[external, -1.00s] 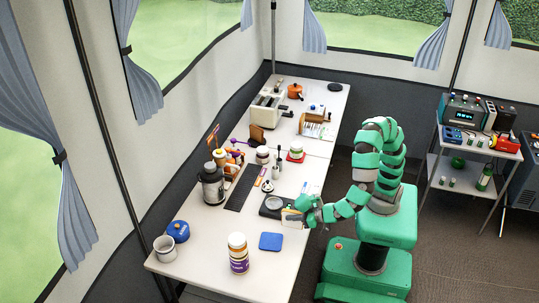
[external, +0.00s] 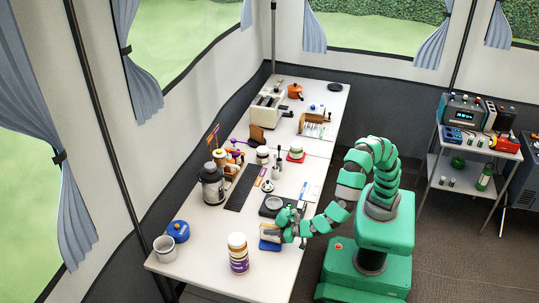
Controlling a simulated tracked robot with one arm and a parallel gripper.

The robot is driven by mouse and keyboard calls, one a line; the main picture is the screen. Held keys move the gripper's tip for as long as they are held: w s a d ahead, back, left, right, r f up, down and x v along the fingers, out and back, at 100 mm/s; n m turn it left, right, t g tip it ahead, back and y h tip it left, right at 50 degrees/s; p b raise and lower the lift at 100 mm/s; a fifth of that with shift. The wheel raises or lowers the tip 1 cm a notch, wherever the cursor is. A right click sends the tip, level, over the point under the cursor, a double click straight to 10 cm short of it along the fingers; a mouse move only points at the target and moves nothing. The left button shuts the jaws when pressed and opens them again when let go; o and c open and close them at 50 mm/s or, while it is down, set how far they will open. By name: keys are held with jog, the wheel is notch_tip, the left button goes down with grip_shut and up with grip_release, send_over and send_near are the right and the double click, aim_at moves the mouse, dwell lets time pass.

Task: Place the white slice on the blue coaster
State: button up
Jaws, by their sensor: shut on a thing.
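The blue coaster (external: 268,246) lies flat near the front edge of the table, partly hidden by the slice and gripper above it. My gripper (external: 279,232) is at the coaster's upper right side. It is shut on the white slice (external: 270,234), a pale piece with an orange-brown edge, which shows at the coaster's far side. I cannot tell whether the slice touches the coaster or hangs just above it.
A white jar with a purple label (external: 238,254) stands left of the coaster. A dark scale (external: 270,207) is just beyond it. A blue tin (external: 178,231) and a metal pot (external: 165,248) stand at the left. The table front (external: 205,255) has bare room.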

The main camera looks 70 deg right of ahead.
jog(key=shift+f, duration=0.15)
jog(key=o, duration=0.8)
jog(key=shift+s, duration=0.1)
jog(key=p+v, duration=0.5)
jog(key=v, duration=0.7)
